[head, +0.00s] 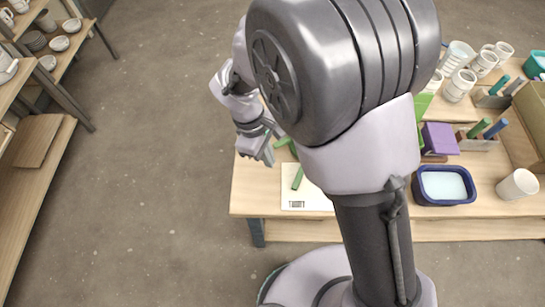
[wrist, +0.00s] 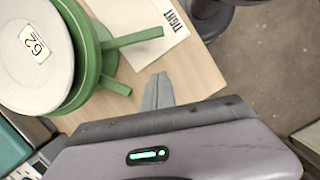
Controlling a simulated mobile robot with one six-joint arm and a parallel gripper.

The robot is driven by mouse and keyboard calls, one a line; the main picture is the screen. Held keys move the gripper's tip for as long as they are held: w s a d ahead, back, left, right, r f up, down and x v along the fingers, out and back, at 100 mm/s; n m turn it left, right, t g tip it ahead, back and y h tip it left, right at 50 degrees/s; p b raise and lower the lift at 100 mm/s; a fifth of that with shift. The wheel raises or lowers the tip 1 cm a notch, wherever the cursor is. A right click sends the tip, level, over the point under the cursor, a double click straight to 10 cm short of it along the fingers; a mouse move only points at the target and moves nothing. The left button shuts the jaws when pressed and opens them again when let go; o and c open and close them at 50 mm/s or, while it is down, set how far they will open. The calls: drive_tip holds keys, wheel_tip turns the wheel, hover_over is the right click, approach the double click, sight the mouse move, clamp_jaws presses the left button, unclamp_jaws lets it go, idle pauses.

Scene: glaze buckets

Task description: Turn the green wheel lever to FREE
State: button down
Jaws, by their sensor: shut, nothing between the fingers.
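In the wrist view the green wheel (wrist: 86,75) carries a white round disc with a tag that seems to read 62. A long green lever (wrist: 137,39) sticks out from it toward a white card (wrist: 165,22) printed TIGHT; a shorter green bar (wrist: 115,86) juts out below. No FREE marking is legible. In the head view a green lever (head: 297,178) shows over the card (head: 296,200), and my arm hides most of the wheel. My gripper (wrist: 158,92) is shut and empty, beside the lever and apart from it; it also shows in the head view (head: 265,158).
The wooden table (head: 250,195) also holds a blue tub (head: 443,186), a purple block (head: 440,139), white cups (head: 518,185) and tool racks at right. Shelves with crockery (head: 40,150) stand far left. The floor between is clear.

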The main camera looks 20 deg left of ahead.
drive_tip(key=b+x, duration=0.2)
drive_tip(key=x, duration=0.4)
drive_tip(key=shift+f, duration=0.2)
drive_tip(key=d+b, duration=0.1)
drive_tip(key=d, duration=0.2)
drive_tip(key=shift+s+d+b, duration=0.15)
drive_tip(key=shift+s+b, duration=0.1)
drive_tip(key=shift+b, duration=0.1)
drive_tip(key=shift+d+r, duration=0.15)
drive_tip(key=shift+d, duration=0.15)
drive_tip(key=shift+d, duration=0.1)
